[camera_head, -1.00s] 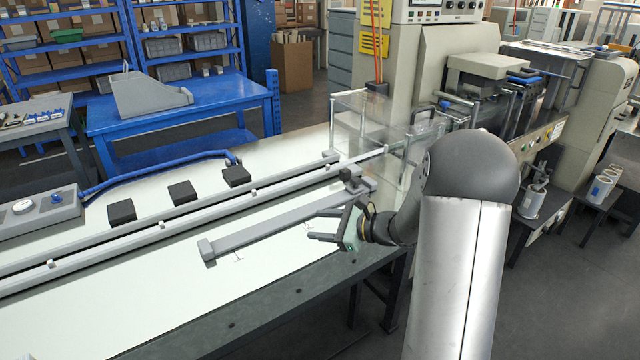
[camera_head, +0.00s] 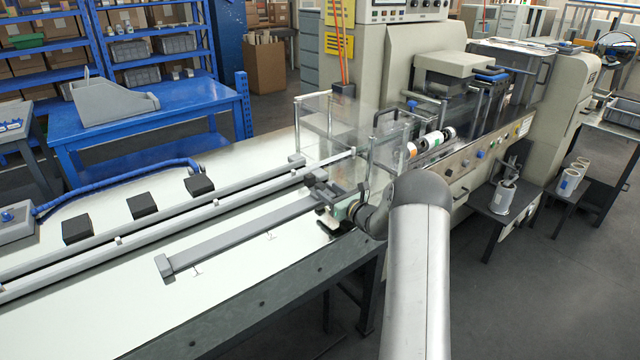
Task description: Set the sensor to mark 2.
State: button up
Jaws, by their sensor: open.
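The sensor, a small dark block (camera_head: 319,178), sits at the right end of a grey rail (camera_head: 235,235) on the pale table top. Two small T-shaped marks stand along the rail's near side, one near its left end (camera_head: 197,272) and one near its middle (camera_head: 269,236). I cannot read numbers on them. My gripper (camera_head: 321,194) is open at the rail's right end, at the sensor. Its fingers overlap the sensor in the picture, so I cannot tell whether they touch it or stand around it. My wrist hides part of this area.
A long double guide rail (camera_head: 130,243) runs behind the sensor's rail, with several black blocks (camera_head: 143,206) beyond it. A clear guard box (camera_head: 335,130) stands close behind my gripper, and the wrapper machine (camera_head: 390,70) is at the right. The table's front left is clear.

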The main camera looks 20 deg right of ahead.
aim_at(323, 187)
jog(key=shift+x, duration=2.8)
grip_shut()
jog(key=shift+f, duration=0.1)
